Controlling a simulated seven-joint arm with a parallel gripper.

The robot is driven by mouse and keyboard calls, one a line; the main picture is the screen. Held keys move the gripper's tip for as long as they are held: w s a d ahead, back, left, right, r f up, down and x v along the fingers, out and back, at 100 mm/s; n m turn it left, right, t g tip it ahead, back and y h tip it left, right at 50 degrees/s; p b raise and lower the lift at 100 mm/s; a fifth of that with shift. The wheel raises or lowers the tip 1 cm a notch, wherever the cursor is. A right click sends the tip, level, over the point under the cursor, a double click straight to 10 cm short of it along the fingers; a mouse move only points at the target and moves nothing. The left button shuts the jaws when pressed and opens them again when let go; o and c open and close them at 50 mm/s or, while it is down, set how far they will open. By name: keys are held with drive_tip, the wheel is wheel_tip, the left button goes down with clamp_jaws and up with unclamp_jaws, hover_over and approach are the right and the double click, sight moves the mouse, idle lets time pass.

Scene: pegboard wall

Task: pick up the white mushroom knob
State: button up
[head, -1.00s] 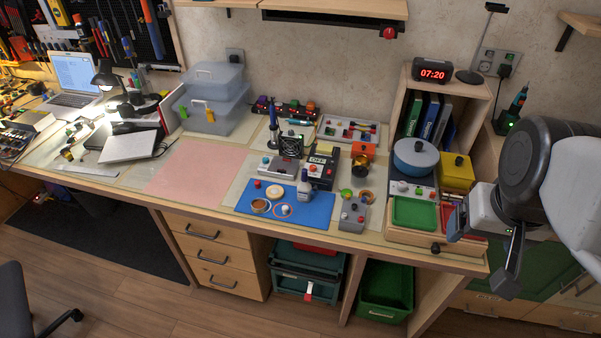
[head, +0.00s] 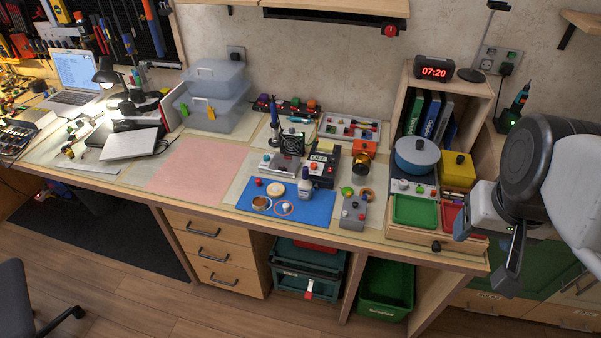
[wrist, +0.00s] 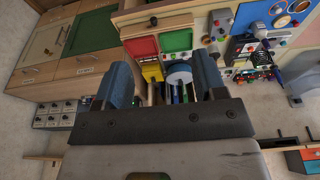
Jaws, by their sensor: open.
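The small white knob (head: 286,208) appears to stand on the blue mat (head: 325,214), inside or on a thin ring near the mat's front edge. Its exact shape is too small to tell. In the wrist view a pale spot in a red ring, likely the knob (wrist: 276,8), shows at the top right. My gripper (head: 483,258) is at the far right of the head view, in front of the bench's right end and far from the knob. In the wrist view my gripper (wrist: 162,65) is open, with nothing between its two fingers.
A cream disc (head: 276,190), a round jar (head: 261,204) and a bottle (head: 305,188) stand near the knob. A grey control box (head: 353,212) is right of the mat. The green tray (head: 414,211) and blue pot (head: 416,158) lie between mat and gripper. The pink mat (head: 188,168) is clear.

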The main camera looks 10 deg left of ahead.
drive_tip(key=shift+c, duration=0.9)
drive_tip(key=w+a+f+n+g+y, duration=0.1)
drive_tip(key=w+a+f+n, duration=0.3)
drive_tip(key=w+a, duration=0.45)
drive_tip(key=w+a+f+n, duration=0.4)
drive_tip(key=w+a, duration=0.3)
drive_tip(key=w, duration=0.2)
drive_tip(key=w+a+f+n, duration=0.2)
drive_tip(key=a+f, duration=0.4)
drive_tip(key=a, duration=0.1)
drive_tip(key=w+a+f+n+g, duration=0.1)
drive_tip(key=w+a+f+n, duration=0.2)
drive_tip(key=a+f, duration=0.3)
drive_tip(key=w+a+f+n, duration=0.2)
drive_tip(key=a+f, duration=0.4)
drive_tip(key=a, duration=0.3)
drive_tip(key=shift+w+a+f+n+y, duration=0.2)
drive_tip(key=shift+a+f+n+y, duration=0.1)
drive_tip(key=shift+a+n, duration=0.15)
